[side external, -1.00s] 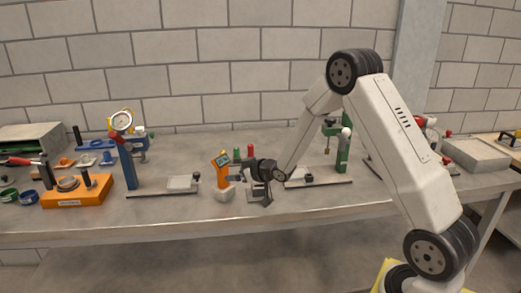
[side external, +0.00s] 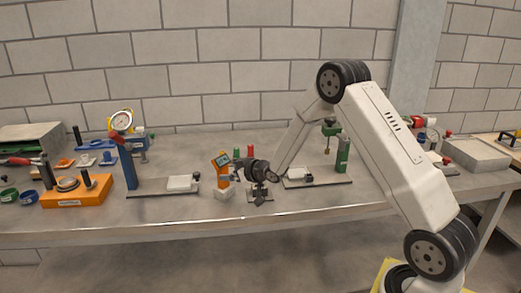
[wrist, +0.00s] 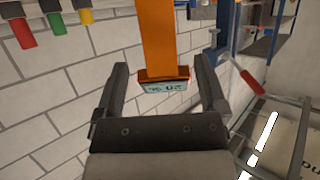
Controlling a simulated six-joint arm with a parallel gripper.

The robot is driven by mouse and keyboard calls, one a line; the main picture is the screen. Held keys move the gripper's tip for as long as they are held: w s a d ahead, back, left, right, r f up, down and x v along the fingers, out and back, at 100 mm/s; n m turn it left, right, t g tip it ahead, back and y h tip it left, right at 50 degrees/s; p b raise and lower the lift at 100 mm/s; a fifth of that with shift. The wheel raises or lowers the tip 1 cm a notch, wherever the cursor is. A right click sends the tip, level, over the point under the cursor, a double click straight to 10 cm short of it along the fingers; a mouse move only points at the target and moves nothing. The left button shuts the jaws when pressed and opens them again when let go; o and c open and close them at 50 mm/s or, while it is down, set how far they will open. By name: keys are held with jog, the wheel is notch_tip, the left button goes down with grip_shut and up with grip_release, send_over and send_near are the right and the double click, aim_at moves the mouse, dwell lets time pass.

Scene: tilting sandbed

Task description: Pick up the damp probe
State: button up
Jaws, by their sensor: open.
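The damp probe (side external: 221,164) is orange with a small display at its head. It stands in a pale block (side external: 224,193) on the bench. My gripper (side external: 236,170) is level beside it on the right, with its jaws pointing left at the probe. In the wrist view the probe (wrist: 160,40) lies between the two open fingers of my gripper (wrist: 160,68), with a gap on each side. Its display faces the camera. The probe's lower end is hidden.
A blue stand with a dial gauge (side external: 121,122) is left of the probe. A green stand (side external: 342,155) is on the right, behind my arm. Red and green capped items (side external: 244,151) stand behind the gripper. An orange block (side external: 77,192) is far left. The bench front is clear.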

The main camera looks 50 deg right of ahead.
aim_at(225, 169)
jog(key=shift+x, duration=2.55)
jog(key=shift+f, duration=0.2)
grip_shut()
jog(key=shift+r, duration=0.15)
jog(key=shift+r, duration=0.85)
jog(key=s+a+r, duration=0.3)
jog(key=s+r, duration=0.8)
jog(key=s, duration=0.2)
jog(key=shift+s, duration=0.4)
